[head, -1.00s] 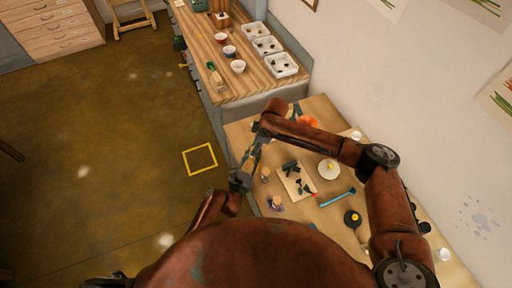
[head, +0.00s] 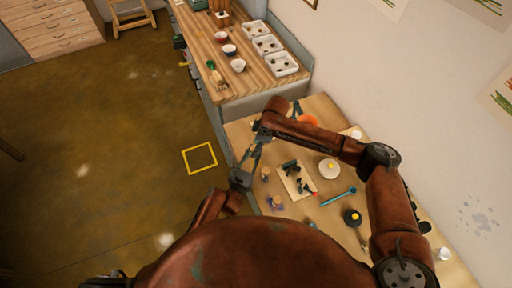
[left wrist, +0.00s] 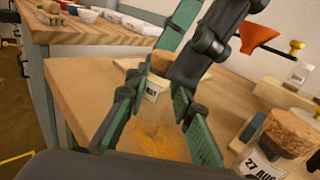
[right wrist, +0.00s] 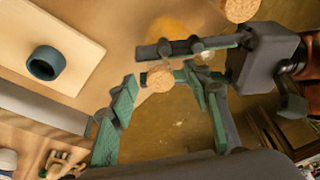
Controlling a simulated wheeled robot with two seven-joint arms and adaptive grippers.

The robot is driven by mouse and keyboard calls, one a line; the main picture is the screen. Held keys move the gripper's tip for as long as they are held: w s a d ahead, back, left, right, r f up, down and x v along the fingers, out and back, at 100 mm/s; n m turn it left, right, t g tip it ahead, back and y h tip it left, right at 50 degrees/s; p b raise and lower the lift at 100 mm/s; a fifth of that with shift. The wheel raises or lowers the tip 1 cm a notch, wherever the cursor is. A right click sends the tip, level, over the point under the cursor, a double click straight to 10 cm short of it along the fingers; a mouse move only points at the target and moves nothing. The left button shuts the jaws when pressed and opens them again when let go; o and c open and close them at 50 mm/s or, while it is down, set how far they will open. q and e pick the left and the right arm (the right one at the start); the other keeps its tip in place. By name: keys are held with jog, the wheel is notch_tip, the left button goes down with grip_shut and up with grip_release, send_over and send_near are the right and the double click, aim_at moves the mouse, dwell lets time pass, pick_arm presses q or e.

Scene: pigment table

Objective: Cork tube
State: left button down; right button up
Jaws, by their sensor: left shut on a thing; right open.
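A small glass tube with a cork stopper (left wrist: 160,62) and a white label is between the fingertips of my left gripper (left wrist: 158,100). Its cork also shows end-on in the right wrist view (right wrist: 158,78), seated as far as I can see; most of the glass is hidden. My left gripper is shut on this tube, held near the table's left edge. My right gripper (right wrist: 165,112) is open, its fingers spread around the cork without visibly touching it. In the head view the two grippers meet above the table edge (head: 250,160).
Another corked, labelled jar (left wrist: 285,135) stands on the table (left wrist: 230,95) close by. An orange powder stain (left wrist: 160,140) shows between my left fingers. A pale board (head: 292,186) with dark pieces, a white dish (head: 329,169) and a blue tool (head: 338,197) lie to the right.

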jog(key=v, duration=1.1)
jog(key=shift+r, duration=0.15)
pick_arm(q)
jog(key=c, duration=1.6)
grip_release()
jog(key=shift+s, duration=0.1)
jog(key=v, duration=1.2)
jog(key=shift+f, duration=0.1)
pick_arm(e)
jog(key=shift+d, duration=0.1)
